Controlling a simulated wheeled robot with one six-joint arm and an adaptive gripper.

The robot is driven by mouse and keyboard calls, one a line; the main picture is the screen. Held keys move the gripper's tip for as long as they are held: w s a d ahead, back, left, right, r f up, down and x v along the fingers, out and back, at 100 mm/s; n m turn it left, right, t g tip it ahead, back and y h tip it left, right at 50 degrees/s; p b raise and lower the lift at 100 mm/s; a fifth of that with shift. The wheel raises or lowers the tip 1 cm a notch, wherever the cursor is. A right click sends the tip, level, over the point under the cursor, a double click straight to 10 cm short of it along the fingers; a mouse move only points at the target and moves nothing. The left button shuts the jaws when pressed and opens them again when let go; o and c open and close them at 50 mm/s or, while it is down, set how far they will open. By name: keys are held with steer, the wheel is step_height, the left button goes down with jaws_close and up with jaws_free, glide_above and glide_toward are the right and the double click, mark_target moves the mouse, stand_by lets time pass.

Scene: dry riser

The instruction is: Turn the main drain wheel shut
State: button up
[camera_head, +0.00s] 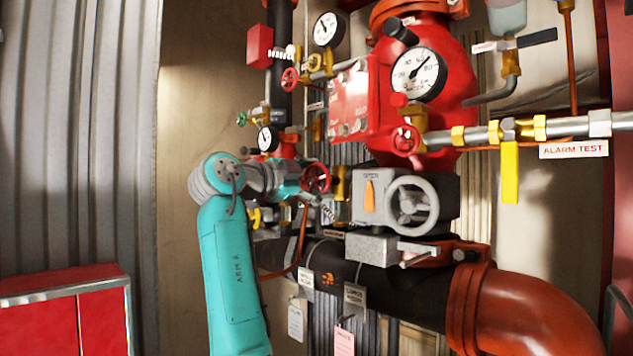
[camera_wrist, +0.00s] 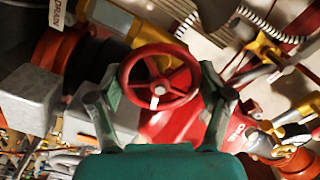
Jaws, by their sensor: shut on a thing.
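The main drain wheel (camera_wrist: 159,78) is a red, spoked handwheel with a pale hub, in the upper middle of the wrist view. Part of a tag reading "DRAIN" (camera_wrist: 62,14) shows at its upper left. My gripper (camera_wrist: 160,97) has one finger at each side of the wheel and is shut on its rim. In the head view the red wheel (camera_head: 317,178) shows at the end of my teal arm, left of centre. My fingers are small and partly hidden there, among the pipes. The wheel's stem is mostly hidden behind it.
A grey handwheel (camera_head: 411,205) on a grey box stands right of my gripper. A red valve body with a gauge (camera_head: 418,74) is above it. A thick dark pipe (camera_head: 390,290) runs below. A red cabinet (camera_head: 65,315) stands at lower left.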

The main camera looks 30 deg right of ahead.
steer(key=o, duration=1.1)
steer(key=a, duration=0.4)
steer(key=s+a, duration=0.1)
steer(key=a, duration=0.3)
steer(key=s+a, duration=0.1)
steer(key=a, duration=0.2)
steer(key=shift+s+a, duration=0.1)
steer(key=shift+a, duration=0.3)
